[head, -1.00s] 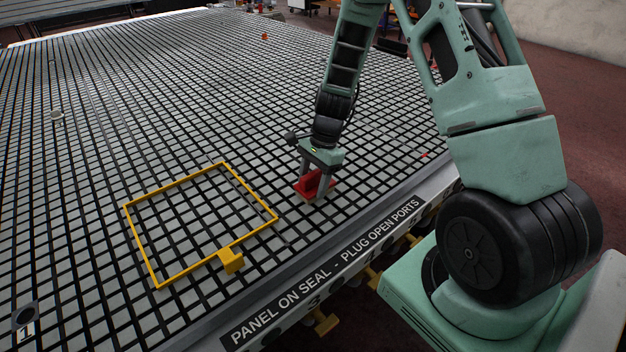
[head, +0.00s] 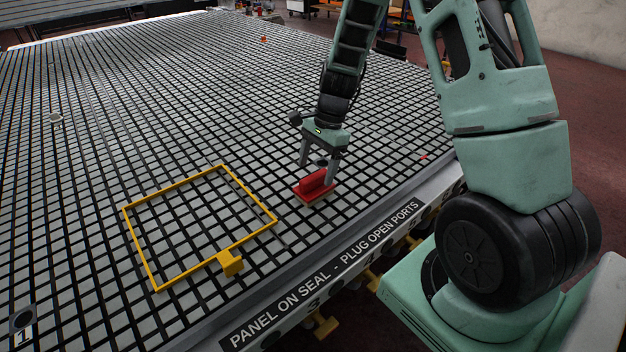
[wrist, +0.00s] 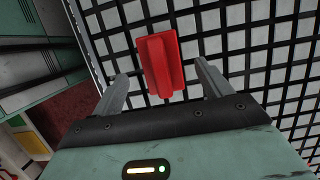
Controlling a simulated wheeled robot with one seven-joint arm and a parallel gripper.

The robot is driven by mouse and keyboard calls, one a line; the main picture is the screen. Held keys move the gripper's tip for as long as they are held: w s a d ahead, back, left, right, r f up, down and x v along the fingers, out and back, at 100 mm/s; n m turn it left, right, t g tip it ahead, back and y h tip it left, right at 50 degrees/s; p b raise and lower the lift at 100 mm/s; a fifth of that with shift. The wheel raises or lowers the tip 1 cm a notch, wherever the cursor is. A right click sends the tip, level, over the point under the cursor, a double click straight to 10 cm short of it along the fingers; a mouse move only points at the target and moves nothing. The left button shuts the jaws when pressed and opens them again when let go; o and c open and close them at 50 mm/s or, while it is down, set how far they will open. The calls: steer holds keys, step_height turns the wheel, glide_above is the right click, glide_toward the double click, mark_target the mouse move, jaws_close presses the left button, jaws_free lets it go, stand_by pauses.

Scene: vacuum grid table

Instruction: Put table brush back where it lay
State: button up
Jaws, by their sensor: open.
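The table brush, with a red back and raised red grip (head: 316,183), lies on the grid table (head: 380,120) near its front edge, right of the yellow frame. It also shows in the wrist view (wrist: 161,66), just beyond and between the fingers. My gripper (head: 319,167) is open and empty, its fingertips a little above the brush. In the wrist view my gripper's fingers (wrist: 163,78) stand wide apart on either side of the brush, not touching it. The brush's underside is mostly hidden.
A yellow square frame (head: 190,178) with a yellow block (head: 231,263) lies on the grid to the left. The table's front rail (head: 325,272) carries a label, with yellow handles below. A small red thing (head: 423,157) lies near the right edge. The grid behind the brush is clear.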

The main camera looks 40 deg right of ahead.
steer(key=v, duration=0.6)
steer(key=shift+r, duration=0.3)
steer(key=s+a+r+n+h, duration=0.15)
steer(key=s+a+n, duration=0.3)
steer(key=a, duration=0.45)
steer(key=s+a+r+n+y, duration=0.1)
steer(key=s+a+r+n, duration=0.2)
steer(key=a+n, duration=0.45)
steer(key=s+a+n+h, duration=0.1)
steer(key=s+a+n, duration=0.4)
steer(key=s, duration=0.3)
steer(key=s+a+r+n+h, duration=0.1)
steer(key=s+a+n, duration=0.4)
steer(key=s+n, duration=0.3)
steer(key=shift+s+a+r, duration=0.2)
steer(key=shift+s+r, duration=0.15)
steer(key=shift+s, duration=0.05)
